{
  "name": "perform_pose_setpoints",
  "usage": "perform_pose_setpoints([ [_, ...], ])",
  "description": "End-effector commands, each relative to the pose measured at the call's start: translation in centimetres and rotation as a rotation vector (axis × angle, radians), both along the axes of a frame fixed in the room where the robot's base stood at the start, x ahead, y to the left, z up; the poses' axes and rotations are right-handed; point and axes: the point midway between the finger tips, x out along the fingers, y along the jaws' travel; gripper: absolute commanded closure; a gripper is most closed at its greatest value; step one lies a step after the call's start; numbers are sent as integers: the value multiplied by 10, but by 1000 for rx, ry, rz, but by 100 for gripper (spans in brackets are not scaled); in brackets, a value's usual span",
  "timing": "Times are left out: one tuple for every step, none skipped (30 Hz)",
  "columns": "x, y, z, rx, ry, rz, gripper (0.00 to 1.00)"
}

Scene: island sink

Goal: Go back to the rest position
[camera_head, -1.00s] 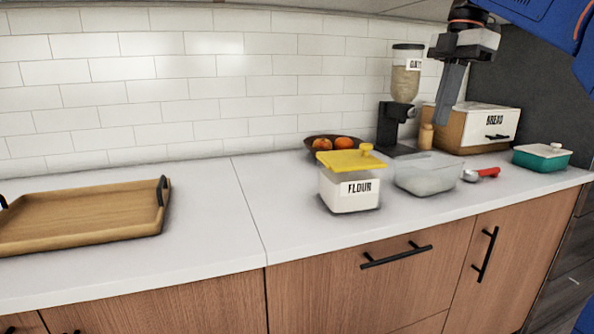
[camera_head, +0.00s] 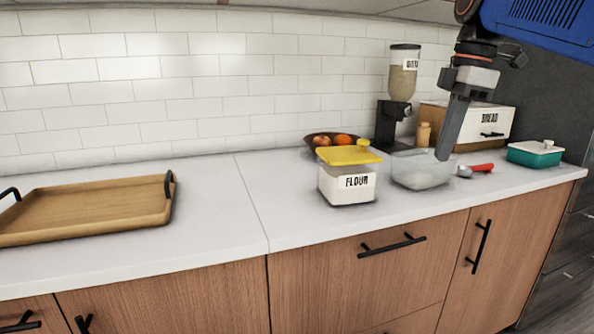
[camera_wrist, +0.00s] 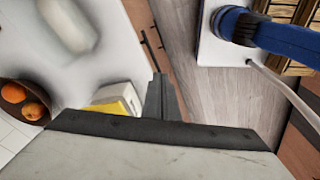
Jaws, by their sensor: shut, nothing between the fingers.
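My gripper (camera_head: 447,148) hangs from my blue arm at the right of the head view, pointing down. Its fingers are together and hold nothing. In that view the tips overlap the right side of a clear container (camera_head: 415,172); I cannot tell the exact gap. In the wrist view my gripper (camera_wrist: 160,84) shows as dark closed fingers, with the cabinet front and floor beyond.
A flour box (camera_head: 345,186) with a yellow lid stands left of the clear container. A red-handled scoop (camera_head: 482,168), teal dish (camera_head: 535,158), bread box (camera_head: 492,122) and dispenser (camera_head: 404,75) stand right. A wooden tray (camera_head: 90,208) lies left. Counter between tray and flour box is clear.

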Motion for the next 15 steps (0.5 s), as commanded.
perform_pose_setpoints([
  [-9,1,-11,-2,-6,-54,100],
  [-14,1,-18,-3,-11,-94,100],
  [-21,2,-29,-3,-18,-154,100],
  [-26,2,-38,-2,-24,-200,100],
  [-32,2,-47,-1,-32,-251,100],
  [-40,3,-61,1,-40,-315,100],
  [-45,3,-71,3,-46,-363,100],
  [-51,3,-81,5,-55,-412,100],
  [-59,3,-95,10,-64,-476,100],
  [-65,3,-105,14,-71,-524,100],
  [-71,3,-116,19,-80,-572,100],
  [-79,3,-130,27,-90,-635,100],
  [-85,3,-141,33,-98,-682,100],
  [-91,2,-152,39,-107,-728,100],
  [-99,2,-168,50,-116,-791,100],
])
